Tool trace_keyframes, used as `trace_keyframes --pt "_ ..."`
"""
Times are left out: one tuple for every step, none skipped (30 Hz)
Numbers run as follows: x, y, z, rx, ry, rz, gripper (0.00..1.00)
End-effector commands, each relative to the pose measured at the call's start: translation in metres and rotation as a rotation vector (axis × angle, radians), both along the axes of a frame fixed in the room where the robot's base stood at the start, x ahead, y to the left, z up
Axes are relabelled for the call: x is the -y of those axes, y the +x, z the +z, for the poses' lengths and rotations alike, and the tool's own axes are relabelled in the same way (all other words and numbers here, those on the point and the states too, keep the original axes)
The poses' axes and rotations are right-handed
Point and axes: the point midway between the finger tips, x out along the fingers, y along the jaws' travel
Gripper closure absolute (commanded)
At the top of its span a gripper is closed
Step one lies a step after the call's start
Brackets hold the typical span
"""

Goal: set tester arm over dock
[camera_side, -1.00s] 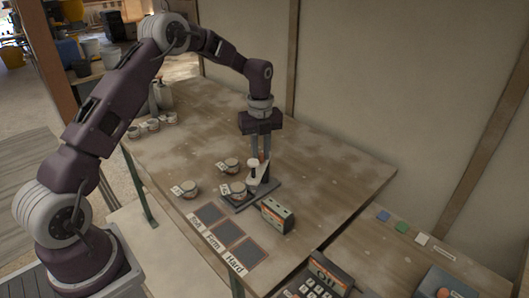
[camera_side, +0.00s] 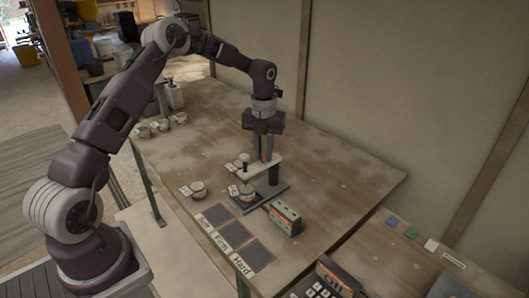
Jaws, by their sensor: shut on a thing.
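The tester stands near the middle of the table. It has a dark base plate (camera_side: 270,196), a dark post (camera_side: 273,175) and a pale swing arm (camera_side: 266,166). The pale arm reaches left from the post, and a plunger (camera_side: 244,169) hangs at its left end. A small sample cup (camera_side: 247,190) sits at the left part of the base plate, under the plunger with a gap between. I take this spot as the dock; its own surface is mostly hidden. My gripper (camera_side: 264,157) points down and is shut on the pale tester arm, between plunger and post.
Tagged cups stand at left (camera_side: 198,188) and behind the tester. Grey pads (camera_side: 236,236) labelled Soft, Firm and Hard line the front edge. Several cups and a bottle (camera_side: 175,94) stand far left. The right tabletop is clear.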

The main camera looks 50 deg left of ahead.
Motion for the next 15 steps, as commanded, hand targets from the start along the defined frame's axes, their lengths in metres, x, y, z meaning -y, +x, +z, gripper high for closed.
trace_keyframes --pt "-0.0017 0.0003 0.0 0.002 0.002 -0.002 1.0" --pt "-0.0017 0.0003 0.0 0.001 0.003 -0.004 1.0" --pt "-0.0018 0.0002 0.0 0.001 0.003 -0.005 1.0" --pt "-0.0018 0.0002 0.0 0.001 0.003 -0.005 1.0" --pt "-0.0019 0.0002 0.0 0.001 0.003 -0.005 1.0" --pt "-0.0019 0.0002 -0.0001 0.001 0.003 -0.006 1.0" --pt "-0.0019 0.0002 -0.0001 0.001 0.003 -0.005 1.0" --pt "-0.002 0.0003 -0.0001 0.001 0.003 -0.005 1.0" --pt "-0.0021 0.0002 -0.0001 0.001 0.003 -0.005 1.0" --pt "-0.0021 0.0002 -0.0001 0.001 0.003 -0.005 1.0" --pt "-0.0021 0.0002 -0.0001 0.001 0.003 -0.005 1.0" --pt "-0.0021 0.0002 -0.0001 0.001 0.003 -0.005 1.0" --pt "-0.0021 0.0002 -0.0002 0.001 0.003 -0.005 0.77" --pt "-0.0021 0.0001 -0.0002 0.001 0.003 -0.005 0.71" --pt "-0.0019 0.0001 -0.0002 0.001 0.003 -0.005 0.63"
